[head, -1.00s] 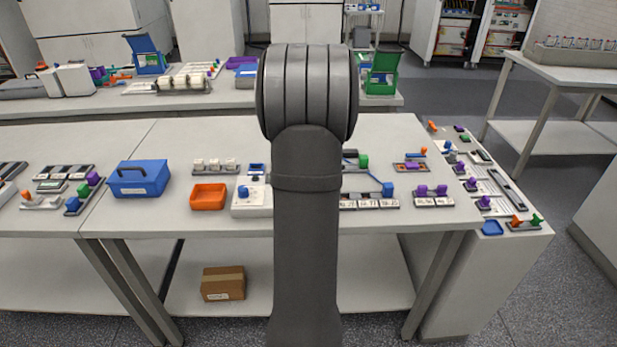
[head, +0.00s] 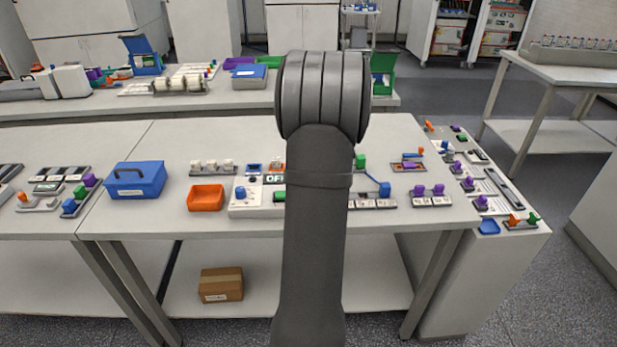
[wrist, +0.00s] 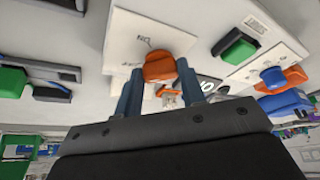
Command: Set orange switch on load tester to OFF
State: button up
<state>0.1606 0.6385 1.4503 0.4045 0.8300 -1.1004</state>
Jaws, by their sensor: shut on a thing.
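In the wrist view, my gripper (wrist: 159,72) has its two blue fingers on either side of an orange switch knob (wrist: 158,64) and is shut on it. The knob stands on a white plate (wrist: 128,36) with a small dark marking too blurred to read. A dark display (wrist: 208,84) is partly hidden behind the right finger. In the head view, a white unit (head: 238,207) on the bench shows a blue knob and a sign (head: 274,179) that seems to read OFF. My arm hides the gripper and much of that area there.
A green button (wrist: 236,46) and a blue knob (wrist: 273,77) stand right of the fingers in the wrist view. In the head view, an orange tray (head: 206,198) and a blue box (head: 136,178) sit to the left, with bare bench between them.

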dwell(0.4)
jog(key=o, duration=1)
jog(key=v, duration=1.7)
jog(key=shift+r, duration=0.2)
jog(key=shift+w+f, duration=0.1)
jog(key=x, duration=1.7)
jog(key=shift+f, duration=0.15)
